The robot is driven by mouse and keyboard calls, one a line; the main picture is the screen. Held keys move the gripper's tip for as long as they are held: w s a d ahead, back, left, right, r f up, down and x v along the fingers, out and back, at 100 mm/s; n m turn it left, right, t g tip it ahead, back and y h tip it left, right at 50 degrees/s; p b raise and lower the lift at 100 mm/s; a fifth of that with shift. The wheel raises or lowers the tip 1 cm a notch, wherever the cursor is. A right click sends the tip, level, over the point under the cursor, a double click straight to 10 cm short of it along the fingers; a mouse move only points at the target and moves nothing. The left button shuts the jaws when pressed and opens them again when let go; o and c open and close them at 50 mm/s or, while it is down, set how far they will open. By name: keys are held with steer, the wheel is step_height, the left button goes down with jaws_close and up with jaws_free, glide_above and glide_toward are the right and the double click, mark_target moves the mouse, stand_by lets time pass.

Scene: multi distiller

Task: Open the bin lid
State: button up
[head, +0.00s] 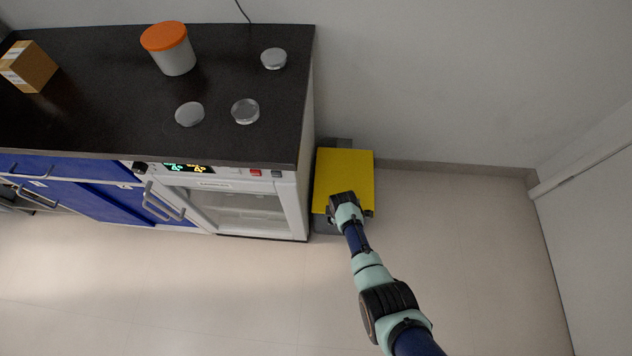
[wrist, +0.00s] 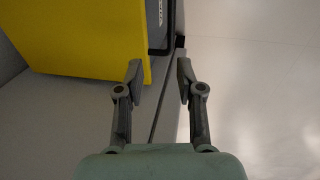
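The bin's yellow lid (head: 345,170) shows as a flat square panel on the floor bin, right of the cabinet in the head view. Parts of the grey bin (head: 325,224) show around its edges. My gripper (head: 333,215) is at the lid's front edge and hides part of it. In the wrist view, the yellow lid (wrist: 75,35) fills the upper left. My gripper (wrist: 159,80) is open there, its two fingers apart with nothing held. The left fingertip overlaps the lid's corner in the picture; I cannot tell whether they touch.
The bin stands close to the side of a lab cabinet with a dark worktop (head: 240,90). On top are an orange-lidded jar (head: 170,50), a box (head: 30,66) and several round dishes. A wall is behind. The floor (head: 460,260) to the right and front is clear.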

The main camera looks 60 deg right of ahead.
steer(key=f+b, duration=0.2)
steer(key=s+d+f+b, duration=0.1)
steer(key=f+b, duration=0.1)
steer(key=f, duration=0.1)
steer(key=s+f+b, duration=0.1)
steer(key=f+b, duration=0.1)
steer(key=f, duration=0.1)
steer(key=shift+s+d+f, duration=0.15)
jaws_close()
